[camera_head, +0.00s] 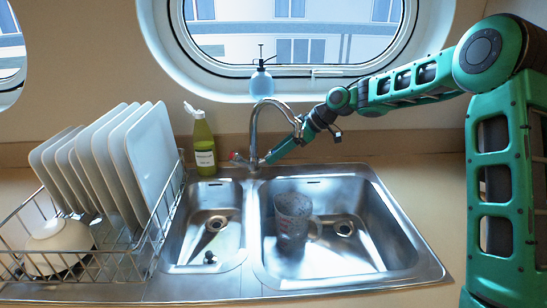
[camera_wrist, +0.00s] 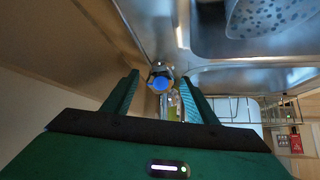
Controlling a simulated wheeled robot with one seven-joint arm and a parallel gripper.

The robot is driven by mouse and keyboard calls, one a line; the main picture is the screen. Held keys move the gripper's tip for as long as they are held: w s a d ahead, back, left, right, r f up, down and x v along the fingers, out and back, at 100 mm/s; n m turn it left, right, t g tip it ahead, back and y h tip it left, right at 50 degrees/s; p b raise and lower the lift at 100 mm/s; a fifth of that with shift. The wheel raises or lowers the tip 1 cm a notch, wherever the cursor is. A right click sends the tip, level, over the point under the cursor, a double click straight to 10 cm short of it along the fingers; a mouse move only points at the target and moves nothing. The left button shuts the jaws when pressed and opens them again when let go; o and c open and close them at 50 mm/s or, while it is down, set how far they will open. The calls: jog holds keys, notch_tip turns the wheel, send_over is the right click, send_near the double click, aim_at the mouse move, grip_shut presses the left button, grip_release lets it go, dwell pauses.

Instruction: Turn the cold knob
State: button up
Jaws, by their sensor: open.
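The cold knob (camera_wrist: 160,84) has a blue round cap and shows in the wrist view between the two fingers of my gripper (camera_wrist: 159,78). The fingers are open, one on each side of it. I cannot tell whether either touches it. In the head view my gripper (camera_head: 272,157) reaches down from the right to the base of the faucet (camera_head: 254,130). The cold knob is hidden there behind the gripper. The red-tipped hot knob (camera_head: 236,157) sticks out to the left of the faucet base.
A green bottle (camera_head: 204,145) stands left of the faucet. A dish rack (camera_head: 155,225) with plates and a bowl is at left. A spray bottle (camera_head: 262,84) stands by the window.

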jog(key=shift+x, duration=1.1)
jog(key=shift+d, duration=0.1)
jog(key=c, duration=1.1)
jog(key=shift+o, duration=0.2)
jog(key=shift+r+n, duration=0.1)
jog(key=shift+n, duration=0.6)
jog(key=shift+w, duration=0.1)
jog(key=o, duration=1.1)
jog(key=shift+c, duration=0.2)
jog(key=v, duration=1)
jog(key=shift+d, duration=0.3)
